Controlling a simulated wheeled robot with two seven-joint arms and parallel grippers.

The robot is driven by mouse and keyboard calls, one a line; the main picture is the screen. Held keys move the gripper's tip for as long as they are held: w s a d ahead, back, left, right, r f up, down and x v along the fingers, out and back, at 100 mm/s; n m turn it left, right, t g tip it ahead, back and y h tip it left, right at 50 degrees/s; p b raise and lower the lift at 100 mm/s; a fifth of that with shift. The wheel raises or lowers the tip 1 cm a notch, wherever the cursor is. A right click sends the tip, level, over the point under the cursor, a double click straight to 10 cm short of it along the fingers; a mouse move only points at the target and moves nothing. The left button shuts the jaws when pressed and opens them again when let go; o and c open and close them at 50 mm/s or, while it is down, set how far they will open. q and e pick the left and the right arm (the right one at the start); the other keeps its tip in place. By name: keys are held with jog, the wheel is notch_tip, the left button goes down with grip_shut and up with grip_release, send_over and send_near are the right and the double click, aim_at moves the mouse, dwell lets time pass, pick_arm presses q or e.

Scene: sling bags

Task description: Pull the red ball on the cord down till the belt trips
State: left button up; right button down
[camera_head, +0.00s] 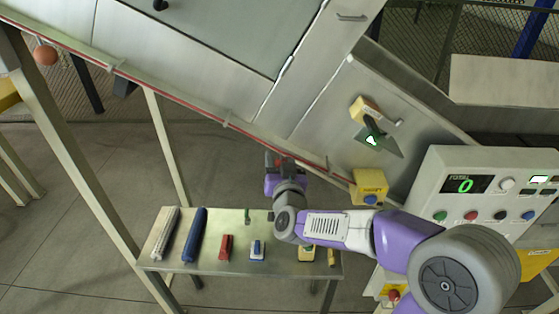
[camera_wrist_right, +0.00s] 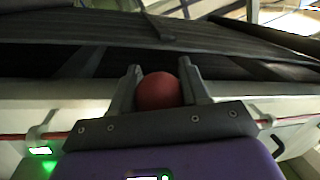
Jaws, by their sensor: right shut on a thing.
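My right gripper (camera_head: 280,163) is at the red cord (camera_head: 180,99) that runs slantwise along the lower edge of the conveyor frame. In the right wrist view, the red ball (camera_wrist_right: 158,92) sits between the two fingers of the right gripper (camera_wrist_right: 160,85), which is shut on it. The ball is mostly hidden by the gripper in the head view. The cord (camera_wrist_right: 294,119) also shows on both sides of the gripper in the wrist view. Another reddish ball (camera_head: 46,54) is at the upper left end of the cord. My left gripper is not in view.
A yellow box with a blue button (camera_head: 370,188) is close to the gripper's right. A control panel (camera_head: 432,188) reading 0 stands further right. Below is a metal table (camera_head: 221,272) with several tools and brushes. Open floor lies to the left.

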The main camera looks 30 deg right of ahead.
notch_tip(320, 180, down, 3)
jog(key=shift+f+b, duration=0.1)
jog(key=shift+b, duration=1.15)
jog(key=c, duration=0.5)
grip_release()
jog(key=shift+c, duration=0.2)
jog(key=shift+s, duration=0.1)
jog(key=v, duration=0.7)
jog(key=shift+s+b, duration=0.15)
jog(key=shift+b, duration=0.15)
